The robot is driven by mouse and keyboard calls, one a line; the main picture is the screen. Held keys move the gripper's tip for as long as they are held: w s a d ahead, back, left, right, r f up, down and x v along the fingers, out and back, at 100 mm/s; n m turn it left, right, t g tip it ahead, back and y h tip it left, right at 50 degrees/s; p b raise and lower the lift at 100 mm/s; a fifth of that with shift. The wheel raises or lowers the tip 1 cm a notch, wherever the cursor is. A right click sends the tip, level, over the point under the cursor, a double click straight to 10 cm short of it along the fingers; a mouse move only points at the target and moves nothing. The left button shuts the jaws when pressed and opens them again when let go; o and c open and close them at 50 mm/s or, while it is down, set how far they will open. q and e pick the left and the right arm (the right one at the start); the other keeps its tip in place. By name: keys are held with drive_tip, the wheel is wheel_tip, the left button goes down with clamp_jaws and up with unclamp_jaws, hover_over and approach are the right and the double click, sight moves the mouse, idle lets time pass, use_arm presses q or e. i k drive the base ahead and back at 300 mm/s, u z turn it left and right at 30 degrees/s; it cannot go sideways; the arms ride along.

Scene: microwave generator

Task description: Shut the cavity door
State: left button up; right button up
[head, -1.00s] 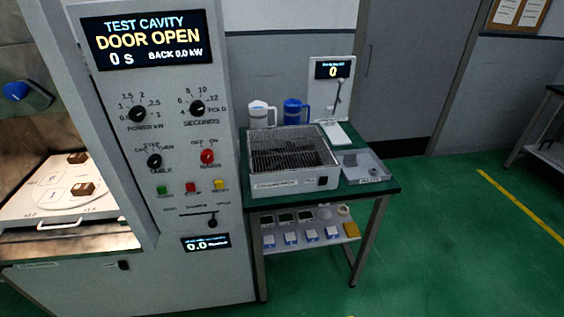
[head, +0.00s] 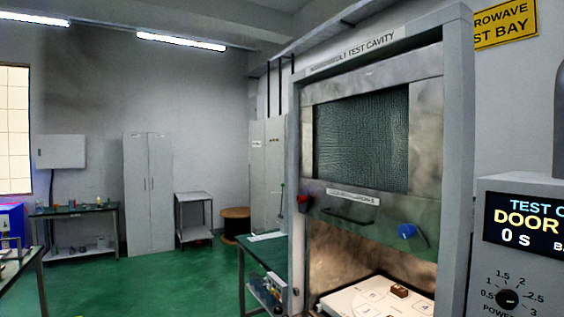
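The cavity door (head: 425,150) is a metal panel with a dark mesh window (head: 362,138), raised in the tall frame of the test cavity. A dark bar handle (head: 347,216) and a blue knob (head: 406,231) sit on its lower part. Below the door the cavity is open, and a white tray (head: 352,303) with a brown block (head: 399,291) shows inside. The display (head: 525,225) at the right is cut off by the picture's edge; "DOOR" and "0 s" can be read. Neither of my grippers is in view.
A green-topped bench (head: 262,252) stands just left of the cavity. A grey cabinet (head: 148,193), a small metal table (head: 193,212) and a cable drum (head: 236,224) are farther back. Green floor (head: 170,280) is clear at the left front.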

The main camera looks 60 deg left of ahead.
sight(375, 214)
drive_tip(key=u, duration=1.35)
drive_tip(key=k, duration=0.4)
drive_tip(key=z, duration=0.6)
drive_tip(key=i, duration=1.15)
drive_tip(key=z, duration=0.35)
